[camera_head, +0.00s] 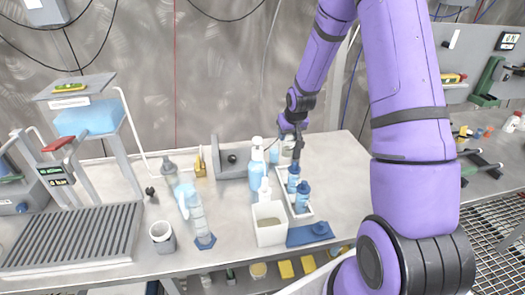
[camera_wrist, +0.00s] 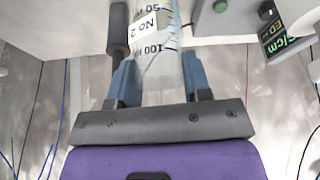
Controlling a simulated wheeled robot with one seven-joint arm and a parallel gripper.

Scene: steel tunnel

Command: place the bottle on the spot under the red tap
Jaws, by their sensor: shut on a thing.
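My gripper (camera_wrist: 155,88) is shut on a clear bottle (camera_wrist: 158,68) with volume marks and a "No 2" label, seen close up in the wrist view. Its two blue-grey fingers press its sides. In the head view my gripper (camera_head: 297,150) is right of the middle, above the bench's back half. I cannot clearly make out the held bottle there. The red tap handle (camera_head: 72,143) is at the far left, on a grey stand with a small display. A ribbed drain grille (camera_head: 75,238) lies in front of it. I cannot make out a marked spot.
Close to my gripper stand a white tray with blue-capped bottles (camera_head: 303,196), a spray bottle (camera_head: 257,170) and a white square container (camera_head: 270,232). The bench's right part is clear.

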